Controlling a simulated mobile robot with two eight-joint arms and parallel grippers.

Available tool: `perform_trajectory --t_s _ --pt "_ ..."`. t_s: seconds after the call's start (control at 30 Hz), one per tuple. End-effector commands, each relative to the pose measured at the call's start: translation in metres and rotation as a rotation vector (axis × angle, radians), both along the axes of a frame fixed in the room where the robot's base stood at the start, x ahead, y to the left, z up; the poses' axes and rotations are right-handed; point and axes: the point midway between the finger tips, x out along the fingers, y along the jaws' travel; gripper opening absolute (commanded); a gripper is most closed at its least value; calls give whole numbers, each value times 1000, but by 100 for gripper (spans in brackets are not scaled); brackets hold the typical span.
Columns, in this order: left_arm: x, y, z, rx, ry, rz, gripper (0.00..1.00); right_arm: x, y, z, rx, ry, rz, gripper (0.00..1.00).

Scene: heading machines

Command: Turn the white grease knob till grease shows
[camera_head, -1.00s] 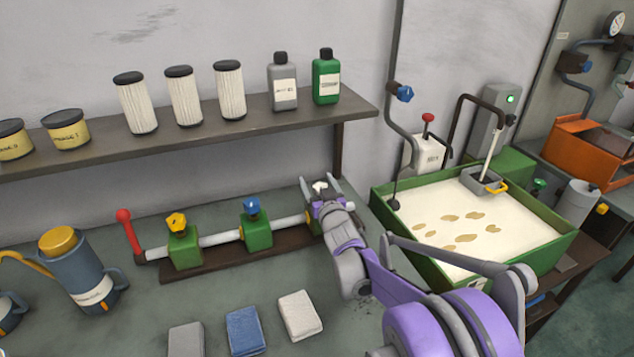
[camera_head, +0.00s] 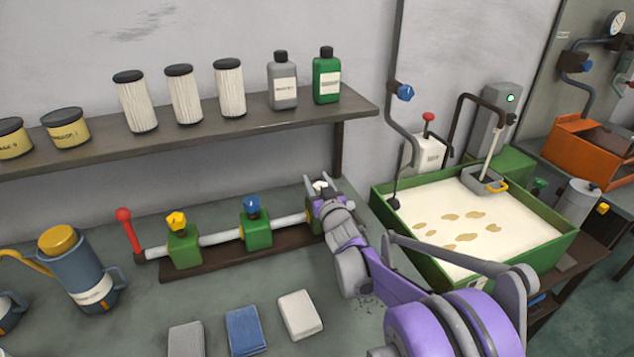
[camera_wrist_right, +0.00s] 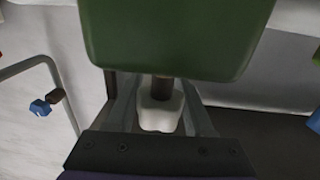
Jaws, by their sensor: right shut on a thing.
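The white grease knob (camera_head: 320,186) sits on top of the rightmost green block of the pipe rail, mostly hidden by my right gripper in the head view. In the right wrist view the white knob (camera_wrist_right: 160,112) is on a short dark stem beside the green block (camera_wrist_right: 175,35). My right gripper (camera_head: 318,183) is shut on the knob, with one finger on each side of it. No grease can be made out near the knob. My left gripper is not in view.
The rail's other green blocks carry a yellow knob (camera_head: 176,221) and a blue knob (camera_head: 251,205); a red lever (camera_head: 128,228) stands at its left end. Folded cloths (camera_head: 243,330) lie in front. A shelf (camera_head: 200,133) with filters and bottles runs behind. A green tray (camera_head: 545,255) is right.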

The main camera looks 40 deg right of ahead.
Motion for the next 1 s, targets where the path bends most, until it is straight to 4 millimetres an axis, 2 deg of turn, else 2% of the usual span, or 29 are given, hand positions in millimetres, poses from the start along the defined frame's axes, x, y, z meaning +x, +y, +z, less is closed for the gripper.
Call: perform_trajectory --t_s 0.4,0.8,0.83,0.97,1.0 --pt "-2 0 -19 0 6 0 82 1 3 -1 -1 2 109 0" --pt "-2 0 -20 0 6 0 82 1 4 0 1 4 121 0" --pt "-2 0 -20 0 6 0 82 1 4 0 1 4 121 58" --pt "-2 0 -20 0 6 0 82 1 4 0 1 4 121 81" --pt "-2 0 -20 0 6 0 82 2 4 0 1 4 121 82"
